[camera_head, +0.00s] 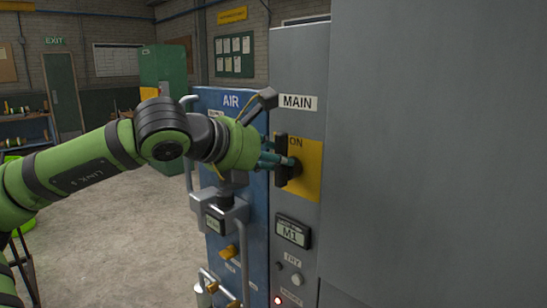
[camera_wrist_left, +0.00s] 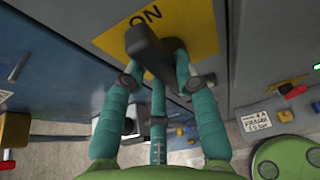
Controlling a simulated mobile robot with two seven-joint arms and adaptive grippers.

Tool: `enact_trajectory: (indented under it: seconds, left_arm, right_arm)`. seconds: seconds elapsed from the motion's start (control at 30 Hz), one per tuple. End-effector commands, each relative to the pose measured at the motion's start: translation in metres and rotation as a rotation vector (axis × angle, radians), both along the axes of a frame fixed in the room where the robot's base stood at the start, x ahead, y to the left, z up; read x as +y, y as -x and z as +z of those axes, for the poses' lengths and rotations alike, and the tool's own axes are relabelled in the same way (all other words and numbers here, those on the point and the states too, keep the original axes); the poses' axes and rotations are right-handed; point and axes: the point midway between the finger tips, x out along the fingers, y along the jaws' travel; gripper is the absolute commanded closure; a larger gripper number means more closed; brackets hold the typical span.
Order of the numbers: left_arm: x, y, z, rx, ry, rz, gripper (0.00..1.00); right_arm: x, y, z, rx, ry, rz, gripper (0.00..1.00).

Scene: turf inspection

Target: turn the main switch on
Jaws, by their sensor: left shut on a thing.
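The main switch has a black handle (camera_head: 281,172) in front of a yellow plate (camera_head: 311,172) marked ON, below the MAIN label (camera_head: 297,102) on a grey cabinet. The handle stands about upright in the head view. My left gripper (camera_head: 276,159) has its teal fingers around the handle and is shut on it. The wrist view shows the handle (camera_wrist_left: 148,46) between the left gripper's fingers (camera_wrist_left: 160,79), with the ON lettering beside it. The fingers and handle cover part of the plate. My right gripper is not in view.
A display reading M1 (camera_head: 293,232) and a lit red lamp (camera_head: 278,300) sit below the switch. The blue AIR cabinet (camera_head: 231,103) with pipes and valves stands close on the left. A large grey panel (camera_head: 440,150) fills the right. Open floor (camera_head: 120,215) lies left.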

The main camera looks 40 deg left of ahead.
Motion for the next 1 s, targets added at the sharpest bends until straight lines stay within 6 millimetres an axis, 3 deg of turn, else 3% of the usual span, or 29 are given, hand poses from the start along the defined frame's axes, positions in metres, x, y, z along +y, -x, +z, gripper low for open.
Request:
enact_trajectory:
  seconds: [0.17,0.2,0.27,0.67,1.0]
  left_arm:
    - [0.0,0.0,-0.001,0.0,-0.009,-0.002,1.0]
    - [0.0,0.0,-0.001,0.0,-0.009,-0.002,0.66]
    - [0.0,0.0,-0.001,0.0,-0.008,-0.001,0.46]
    - [0.0,0.001,0.001,-0.001,-0.003,0.0,0.46]
    - [0.002,0.024,0.012,-0.007,-0.001,-0.001,0.46]
  right_arm:
    - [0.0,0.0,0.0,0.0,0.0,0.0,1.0]
    - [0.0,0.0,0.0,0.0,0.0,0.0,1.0]
    - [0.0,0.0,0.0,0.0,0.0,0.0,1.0]
    - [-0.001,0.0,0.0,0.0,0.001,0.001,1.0]
    - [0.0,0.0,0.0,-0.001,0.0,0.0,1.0]
